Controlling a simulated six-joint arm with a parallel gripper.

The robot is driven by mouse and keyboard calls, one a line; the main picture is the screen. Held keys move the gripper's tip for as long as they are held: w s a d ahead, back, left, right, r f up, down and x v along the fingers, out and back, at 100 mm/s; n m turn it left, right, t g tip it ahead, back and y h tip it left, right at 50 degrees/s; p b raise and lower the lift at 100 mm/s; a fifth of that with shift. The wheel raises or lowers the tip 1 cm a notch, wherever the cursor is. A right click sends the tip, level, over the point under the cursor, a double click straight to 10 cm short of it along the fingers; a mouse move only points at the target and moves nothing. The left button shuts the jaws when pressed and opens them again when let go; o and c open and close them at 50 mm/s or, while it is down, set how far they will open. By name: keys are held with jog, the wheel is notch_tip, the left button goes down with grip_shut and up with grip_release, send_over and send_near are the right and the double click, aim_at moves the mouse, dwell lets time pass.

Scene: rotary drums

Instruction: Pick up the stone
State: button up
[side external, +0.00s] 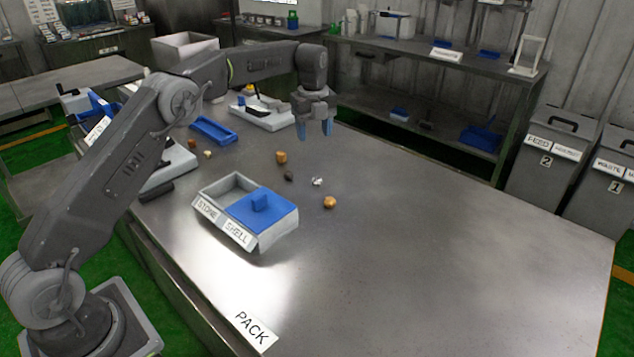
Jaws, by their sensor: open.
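A small dark grey lump (288,176), which looks like the stone, lies on the metal table. It sits between a golden-brown nut-like piece (281,157) and a crumpled whitish piece (317,181). My gripper (314,131) has blue fingertips, spread apart with nothing between them. It points down above the table, behind and to the right of the dark lump, and is apart from it. A two-compartment box (206,209) is labelled STONE and SHELL. Its STONE side is open, and a blue block-topped cover (262,208) lies over the SHELL side.
Another golden piece (329,202) lies right of the box, and small brown pieces (193,143) lie near a blue tray (213,130). A white-based device (262,112) stands behind. The table's right side is clear. A PACK label (255,330) marks the front edge.

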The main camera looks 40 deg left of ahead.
jog(key=f+m, duration=0.1)
jog(key=f, duration=0.1)
send_over(317, 179)
jog(key=f, duration=0.8)
jog(key=shift+s+f, duration=0.1)
jog(key=shift+s, duration=0.25)
jog(key=shift+w+d+f, duration=0.1)
jog(key=shift+w+f, duration=0.1)
jog(key=shift+f, duration=1.15)
jog(key=shift+w+f, duration=0.15)
jog(key=shift+f, duration=1.15)
jog(key=shift+c, duration=0.3)
jog(key=c, duration=0.9)
